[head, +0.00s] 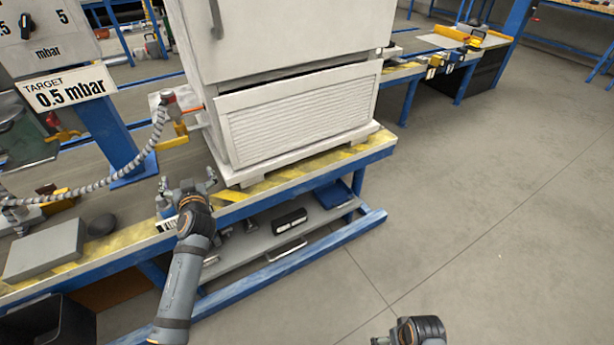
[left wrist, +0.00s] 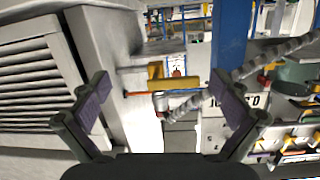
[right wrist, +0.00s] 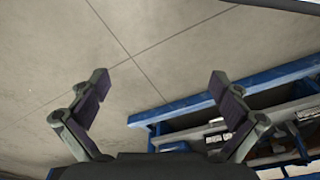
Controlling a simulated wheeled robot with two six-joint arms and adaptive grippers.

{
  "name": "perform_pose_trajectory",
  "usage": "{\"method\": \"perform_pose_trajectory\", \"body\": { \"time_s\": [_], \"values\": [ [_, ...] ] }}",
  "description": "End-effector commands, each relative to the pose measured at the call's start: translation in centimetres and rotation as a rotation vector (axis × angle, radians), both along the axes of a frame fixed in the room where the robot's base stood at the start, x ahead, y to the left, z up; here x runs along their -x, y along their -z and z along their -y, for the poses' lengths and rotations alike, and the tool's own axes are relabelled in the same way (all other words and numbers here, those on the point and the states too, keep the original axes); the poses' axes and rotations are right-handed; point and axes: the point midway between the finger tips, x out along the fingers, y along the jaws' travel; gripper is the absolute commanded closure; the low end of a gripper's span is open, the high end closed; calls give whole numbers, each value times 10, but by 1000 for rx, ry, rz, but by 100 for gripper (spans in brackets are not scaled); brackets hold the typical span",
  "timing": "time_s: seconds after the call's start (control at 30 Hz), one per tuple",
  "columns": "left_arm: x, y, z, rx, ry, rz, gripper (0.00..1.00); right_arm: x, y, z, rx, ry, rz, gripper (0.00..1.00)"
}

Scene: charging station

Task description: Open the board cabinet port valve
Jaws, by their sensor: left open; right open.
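The white cabinet (head: 300,115) with a louvred lower panel stands on the workbench. At its left side is the port valve with a yellow handle (head: 171,144), a red fitting (head: 168,97) and a ribbed hose (head: 158,125). In the left wrist view the yellow handle (left wrist: 175,84) lies roughly crosswise between my fingers, farther off, beside an orange-red pipe (left wrist: 137,93). My left gripper (head: 188,183) is open and empty at the bench edge, nearer than the valve and not touching it. My right gripper (right wrist: 160,80) is open and empty over the floor, mostly cut off in the head view.
A gauge post with a "TARGET 0.5 mbar" sign (head: 66,90) stands left of the valve. A grey box (head: 44,250) and a dark rounded object (head: 102,225) sit on the bench at left. The lower shelf (head: 245,250) holds tools. Floor at right is clear.

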Motion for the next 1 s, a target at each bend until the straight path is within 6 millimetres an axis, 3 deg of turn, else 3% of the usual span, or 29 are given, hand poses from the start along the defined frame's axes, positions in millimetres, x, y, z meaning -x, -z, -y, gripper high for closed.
{"method": "perform_pose_trajectory", "body": {
  "time_s": [0.03, 0.1, 0.23, 0.43, 0.8, 1.0],
  "values": [
    [1, -11, -2, -2, -21, 71, 0, -1, 7, -2, -4, -3, 4, 0],
    [4, -39, -5, 0, -44, 142, 0, -2, -3, -4, -6, -7, 4, 0],
    [8, -62, -7, 3, -63, 194, 0, -1, -14, -6, -8, -9, 2, 0],
    [-2, -64, -12, 1, -61, 196, 0, -1, -17, -6, -9, -9, 2, 0],
    [-65, -63, -51, 2, -61, 192, 0, 2, -32, -9, -14, -14, -2, 0],
    [-81, -63, -61, 3, -61, 193, 0, 3, -40, -11, -17, -16, -2, 0]
  ]
}}
